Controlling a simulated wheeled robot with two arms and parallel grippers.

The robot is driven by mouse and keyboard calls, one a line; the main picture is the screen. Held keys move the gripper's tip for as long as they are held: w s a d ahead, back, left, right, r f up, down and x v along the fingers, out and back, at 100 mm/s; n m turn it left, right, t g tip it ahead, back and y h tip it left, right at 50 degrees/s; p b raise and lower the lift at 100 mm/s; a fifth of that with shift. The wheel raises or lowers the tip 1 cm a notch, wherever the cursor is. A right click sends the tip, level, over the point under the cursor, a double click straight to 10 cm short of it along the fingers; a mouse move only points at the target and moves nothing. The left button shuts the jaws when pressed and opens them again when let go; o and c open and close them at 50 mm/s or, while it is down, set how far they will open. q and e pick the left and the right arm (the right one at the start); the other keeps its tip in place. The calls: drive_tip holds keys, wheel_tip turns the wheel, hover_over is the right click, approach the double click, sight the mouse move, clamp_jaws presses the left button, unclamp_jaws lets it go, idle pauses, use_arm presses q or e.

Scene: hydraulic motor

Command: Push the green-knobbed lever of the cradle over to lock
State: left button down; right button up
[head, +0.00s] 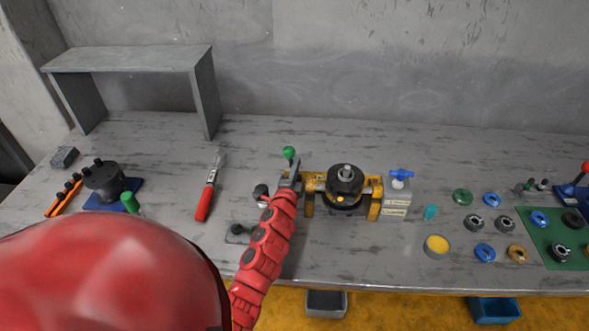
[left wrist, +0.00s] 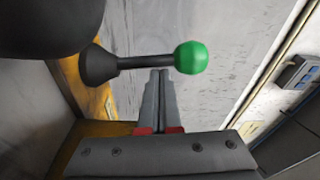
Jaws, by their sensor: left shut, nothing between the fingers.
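The yellow cradle (head: 310,207) stands on the bench and holds a dark round motor (head: 345,183). Its lever has a green knob (head: 289,152), seen at the cradle's left end in the head view. In the left wrist view the green knob (left wrist: 190,57) sits at the end of a dark rod (left wrist: 145,62). My left gripper (head: 292,172) is at the cradle's left side, just below the knob in the picture. In the left wrist view its fingers (left wrist: 158,75) are shut and empty, close to the rod; I cannot tell whether they touch it. My right gripper does not show.
A red-handled tool (head: 206,195) and a dark part on a blue base (head: 105,182) lie to the left. A white block with a blue valve handle (head: 398,190) stands right of the cradle. Several rings and a green mat (head: 540,255) lie farther right. A grey shelf (head: 130,60) stands at the back left.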

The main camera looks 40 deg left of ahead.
use_arm(q)
drive_tip(key=shift+s+a+f+n+b, duration=0.35)
drive_tip(key=shift+a+n+b, duration=0.25)
drive_tip(key=shift+b, duration=0.4)
drive_tip(key=shift+s+a+r, duration=0.1)
drive_tip(key=shift+s+a, duration=0.05)
drive_tip(key=shift+a, duration=0.05)
drive_tip(key=shift+s+a+f+n+b, duration=0.3)
drive_tip(key=shift+a+b, duration=0.1)
drive_tip(key=shift+b, duration=0.25)
drive_tip(key=shift+a+r+n, duration=0.15)
drive_tip(key=shift+a+n, duration=0.05)
drive_tip(key=shift+n, duration=0.2)
drive_tip(key=shift+s+r, duration=0.1)
drive_tip(key=shift+r, duration=0.1)
